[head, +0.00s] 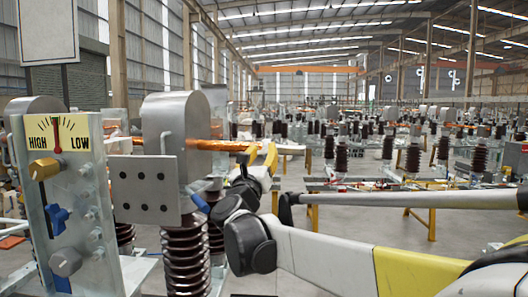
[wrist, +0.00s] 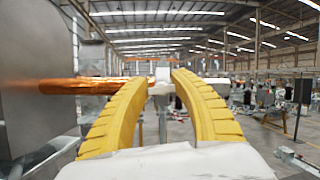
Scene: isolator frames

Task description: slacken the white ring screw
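I cannot clearly make out the white ring screw in either view. In the wrist view, a small pale block (wrist: 162,74) shows in the gap between my fingertips, at the end of the copper-coloured bar (wrist: 80,86); I cannot tell whether it is the screw. My gripper (wrist: 160,77) has two curved yellow fingers, apart at the tips, with no clear grip on anything. In the head view, my gripper (head: 262,153) is beside the right end of the copper bar (head: 218,145), which comes out of a grey metal housing (head: 172,115).
A panel with a HIGH/LOW dial (head: 57,135), a brass knob and a blue knob stands at the left. A brown ribbed insulator (head: 186,255) stands under the housing. The grey housing wall (wrist: 35,100) is close at the left in the wrist view.

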